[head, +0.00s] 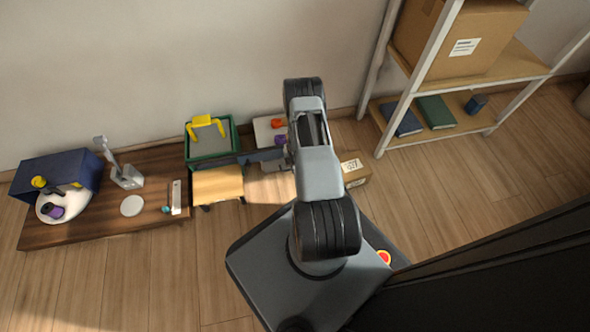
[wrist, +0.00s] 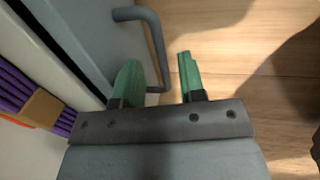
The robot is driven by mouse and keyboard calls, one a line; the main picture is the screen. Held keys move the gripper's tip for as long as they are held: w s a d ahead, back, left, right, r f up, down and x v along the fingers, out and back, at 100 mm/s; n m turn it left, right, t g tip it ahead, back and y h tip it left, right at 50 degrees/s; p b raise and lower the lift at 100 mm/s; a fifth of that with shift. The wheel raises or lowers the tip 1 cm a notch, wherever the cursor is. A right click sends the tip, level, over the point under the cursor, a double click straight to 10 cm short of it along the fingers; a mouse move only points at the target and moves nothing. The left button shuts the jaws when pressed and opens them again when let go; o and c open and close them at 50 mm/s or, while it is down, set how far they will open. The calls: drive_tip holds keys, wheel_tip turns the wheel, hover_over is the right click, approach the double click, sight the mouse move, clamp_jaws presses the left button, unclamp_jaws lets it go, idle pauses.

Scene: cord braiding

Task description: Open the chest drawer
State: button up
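The chest's grey-blue front (wrist: 88,30) fills the upper left of the wrist view. A grey bar handle (wrist: 156,38) stands out from it. My gripper (wrist: 157,60) is open, its two green fingers apart. The handle's bar runs into the gap between the fingers, the left finger on the chest side and the right finger on the floor side. I see no clear contact. In the head view the chest's white top (head: 263,127) shows left of my arm; the handle and fingertips are too small or hidden to tell there.
On the chest top lie a purple spool (head: 281,140) and an orange one (head: 277,123). A green bin (head: 236,140) with a yellow handle stands to the left, near a small wooden stool (head: 218,184). A cardboard box (head: 354,170) is on the right. Floor in front is partly clear.

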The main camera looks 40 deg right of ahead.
drive_tip(key=shift+w+f, duration=0.15)
drive_tip(key=shift+f, duration=0.55)
drive_tip(key=shift+d, duration=0.1)
clamp_jaws()
